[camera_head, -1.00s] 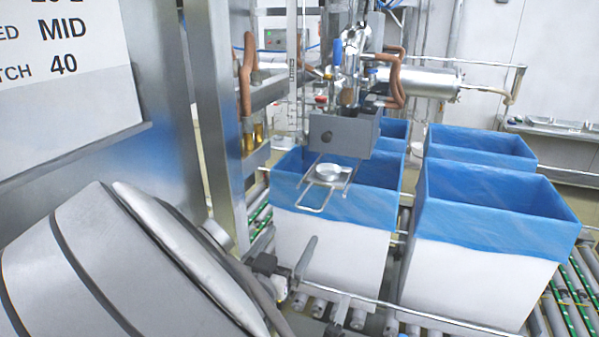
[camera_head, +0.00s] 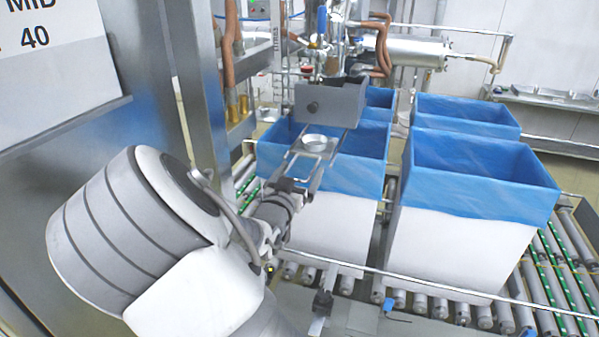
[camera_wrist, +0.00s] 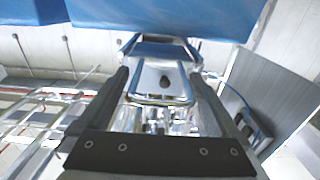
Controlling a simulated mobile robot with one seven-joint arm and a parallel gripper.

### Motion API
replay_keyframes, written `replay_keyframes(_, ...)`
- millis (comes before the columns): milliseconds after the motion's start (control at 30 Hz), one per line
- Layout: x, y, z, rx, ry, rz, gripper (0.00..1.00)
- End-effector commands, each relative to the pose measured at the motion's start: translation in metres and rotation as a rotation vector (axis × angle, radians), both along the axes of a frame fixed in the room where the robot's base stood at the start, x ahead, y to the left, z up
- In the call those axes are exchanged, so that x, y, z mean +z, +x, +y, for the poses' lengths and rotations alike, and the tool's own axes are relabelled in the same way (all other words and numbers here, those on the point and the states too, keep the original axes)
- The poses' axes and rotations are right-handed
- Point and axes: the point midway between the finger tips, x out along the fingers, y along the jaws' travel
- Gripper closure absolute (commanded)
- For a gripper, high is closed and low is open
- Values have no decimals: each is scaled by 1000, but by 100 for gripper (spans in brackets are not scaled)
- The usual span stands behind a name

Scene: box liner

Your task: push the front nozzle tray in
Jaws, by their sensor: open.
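Whether a finger touches the wire cannot be told. My gripper hides part of the tray's near end.
The blue-lined front left box (camera_head: 350,175) stands below the tray, with another lined box (camera_head: 480,165) to its right. A steel column (camera_head: 195,95) stands left of my arm. Copper hoses (camera_head: 381,48) and a steel cylinder (camera_head: 415,51) are behind the housing.

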Motion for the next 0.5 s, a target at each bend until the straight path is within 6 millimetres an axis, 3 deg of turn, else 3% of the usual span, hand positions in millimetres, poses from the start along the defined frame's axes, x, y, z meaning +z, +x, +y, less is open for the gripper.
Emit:
replay_keyframes(133,0,0,0,0,0,0,4)
replay_keyframes(500,0,-1,0,-1,0,0,70)
